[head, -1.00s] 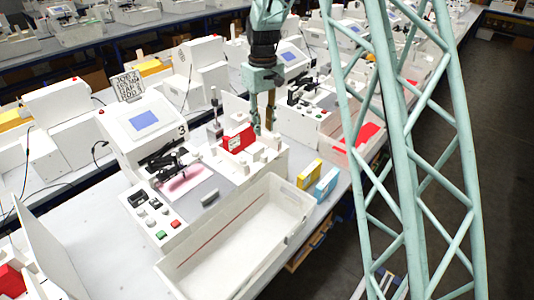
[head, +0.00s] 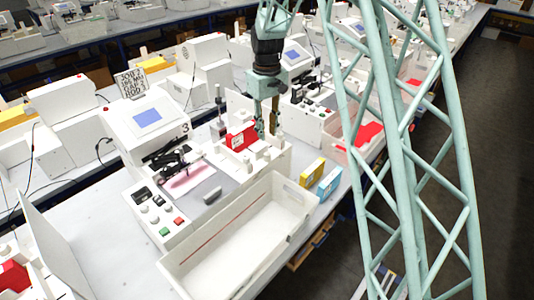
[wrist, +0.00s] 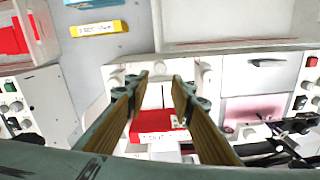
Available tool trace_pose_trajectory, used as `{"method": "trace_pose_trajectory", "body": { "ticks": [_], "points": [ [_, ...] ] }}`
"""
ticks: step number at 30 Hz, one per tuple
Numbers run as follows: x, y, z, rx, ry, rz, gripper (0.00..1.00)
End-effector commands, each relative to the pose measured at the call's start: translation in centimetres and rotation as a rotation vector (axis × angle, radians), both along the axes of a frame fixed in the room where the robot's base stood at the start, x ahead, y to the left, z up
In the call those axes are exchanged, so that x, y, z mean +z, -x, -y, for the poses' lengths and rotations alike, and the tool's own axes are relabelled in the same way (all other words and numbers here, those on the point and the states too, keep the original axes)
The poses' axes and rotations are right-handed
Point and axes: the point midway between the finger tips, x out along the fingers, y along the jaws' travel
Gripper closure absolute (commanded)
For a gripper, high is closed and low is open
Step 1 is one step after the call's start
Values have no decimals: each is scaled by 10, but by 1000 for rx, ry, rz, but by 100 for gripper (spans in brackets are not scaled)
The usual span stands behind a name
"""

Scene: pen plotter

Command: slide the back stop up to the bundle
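The red bundle (head: 240,136) with a white label sits in the white feed bed at the back right of plotter 3. In the wrist view the red bundle (wrist: 150,124) shows between my fingers, partly hidden by the left one. My gripper (head: 266,136) points down over the bed, just right of the bundle in the head view. In the wrist view my gripper (wrist: 160,78) has its two fingers well apart, with nothing seen held. White blocks (head: 262,154) stand on the bed near the fingertips; I cannot tell which is the back stop.
A long white tray (head: 284,180) stands in front of the plotter. Yellow (head: 311,172) and blue (head: 329,183) boxes stand right of it. A post (head: 218,118) rises left of the bundle. The neighbouring plotter (head: 306,121) is close on the right.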

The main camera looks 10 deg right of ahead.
Motion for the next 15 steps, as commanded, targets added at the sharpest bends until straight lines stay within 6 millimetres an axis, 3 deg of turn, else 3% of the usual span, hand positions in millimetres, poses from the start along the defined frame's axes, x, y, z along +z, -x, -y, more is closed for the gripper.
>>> {"method": "trace_pose_trajectory", "body": {
  "ticks": [15],
  "points": [
    [-68,1,0,0,0,-3,78]
  ]
}}
